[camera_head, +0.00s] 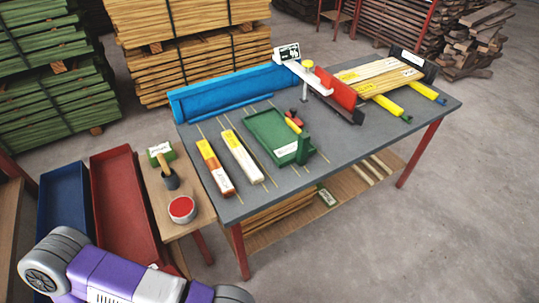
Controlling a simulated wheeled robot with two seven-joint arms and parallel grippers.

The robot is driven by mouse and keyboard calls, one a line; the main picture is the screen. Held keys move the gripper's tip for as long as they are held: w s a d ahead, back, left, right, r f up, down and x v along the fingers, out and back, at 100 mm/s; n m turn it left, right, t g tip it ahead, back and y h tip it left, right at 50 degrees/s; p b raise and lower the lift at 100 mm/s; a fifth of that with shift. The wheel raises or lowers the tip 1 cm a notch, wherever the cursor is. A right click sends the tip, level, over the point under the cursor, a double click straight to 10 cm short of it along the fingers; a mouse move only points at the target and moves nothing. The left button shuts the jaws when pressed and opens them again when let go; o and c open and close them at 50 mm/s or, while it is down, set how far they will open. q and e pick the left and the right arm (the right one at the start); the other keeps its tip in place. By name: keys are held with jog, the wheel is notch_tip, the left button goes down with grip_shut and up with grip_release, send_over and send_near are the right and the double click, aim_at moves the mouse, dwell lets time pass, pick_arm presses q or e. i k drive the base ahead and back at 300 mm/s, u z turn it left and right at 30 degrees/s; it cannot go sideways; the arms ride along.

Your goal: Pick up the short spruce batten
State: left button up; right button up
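Two short battens lie side by side near the left end of the grey table. One is orange-brown with a yellow end and a white label (215,168). The other is pale cream with a yellow end (241,157), and its pale wood looks more like spruce. The labels are too small to read. Both rest across thin strips on the tabletop, apart from each other. A purple and grey link of my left arm shows at the bottom left, below and away from the table. Neither of my grippers is in view.
A green tray (268,138) with a dark green block stands right of the battens. A blue channel (235,90) runs along the back. Longer boards (380,77) lie at the right. A side stand holds a red paint tin (182,209) and a brush, beside red and blue bins.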

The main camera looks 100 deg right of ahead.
aim_at(253, 173)
jog(key=z, duration=2.2)
